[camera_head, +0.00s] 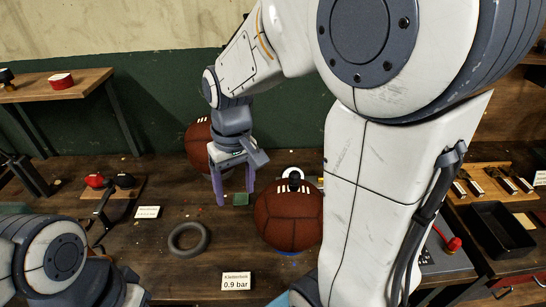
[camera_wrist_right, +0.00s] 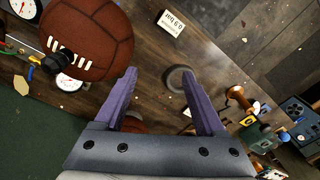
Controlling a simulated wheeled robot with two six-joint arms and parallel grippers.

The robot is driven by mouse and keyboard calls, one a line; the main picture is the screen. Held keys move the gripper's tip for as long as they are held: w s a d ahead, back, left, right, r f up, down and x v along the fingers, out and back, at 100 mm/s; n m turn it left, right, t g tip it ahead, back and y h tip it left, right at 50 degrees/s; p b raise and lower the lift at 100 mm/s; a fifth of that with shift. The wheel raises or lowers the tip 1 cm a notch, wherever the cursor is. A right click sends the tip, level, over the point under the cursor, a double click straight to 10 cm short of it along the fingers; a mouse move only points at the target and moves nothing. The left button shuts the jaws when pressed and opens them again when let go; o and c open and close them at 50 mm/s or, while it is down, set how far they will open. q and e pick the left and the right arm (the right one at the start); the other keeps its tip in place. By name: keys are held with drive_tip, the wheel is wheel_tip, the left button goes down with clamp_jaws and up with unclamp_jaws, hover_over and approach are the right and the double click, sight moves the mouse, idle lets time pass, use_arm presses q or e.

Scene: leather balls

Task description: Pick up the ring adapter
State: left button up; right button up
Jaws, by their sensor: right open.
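A dark grey ring (camera_head: 205,240), the only loose ring I can make out, lies flat on the dark wooden bench; I take it as the ring adapter. In the right wrist view the ring (camera_wrist_right: 169,79) shows beyond the fingertips, partly covered by the right-hand finger. My right gripper (camera_head: 235,196) has two purple fingers, open and pointing down, behind and to the right of the ring in the head view. Nothing is between the fingers (camera_wrist_right: 158,72). My left arm shows at the lower left, but its gripper does not show.
A brown leather ball (camera_head: 288,216) stands right of the ring; another ball (camera_head: 197,143) is behind my right gripper. A label card (camera_head: 236,281) stands in front, another (camera_head: 147,212) to the left. A black tray (camera_head: 500,229) is at right.

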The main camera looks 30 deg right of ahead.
drive_tip(key=w+d+r+m+p, duration=0.1)
drive_tip(key=w+d+r+m, duration=0.15)
drive_tip(key=d, duration=0.75)
drive_tip(key=m, duration=0.3)
hover_over(295, 172)
drive_tip(key=shift+s+r+p, duration=0.1)
drive_tip(key=shift+r+p, duration=0.2)
drive_tip(key=shift+p, duration=0.15)
wheel_tip(295, 172, down, 4)
drive_tip(key=shift+s+d+f+p, duration=0.1)
drive_tip(key=shift+d+f+p, duration=0.1)
drive_tip(key=shift+p, duration=0.3)
drive_tip(key=f, duration=0.1)
drive_tip(key=f+p, duration=0.1)
drive_tip(key=f, duration=0.1)
drive_tip(key=f+p, duration=0.1)
drive_tip(key=f, duration=0.1)
drive_tip(key=shift+a+f, duration=0.25)
drive_tip(key=shift+f, duration=0.3)
clamp_jaws()
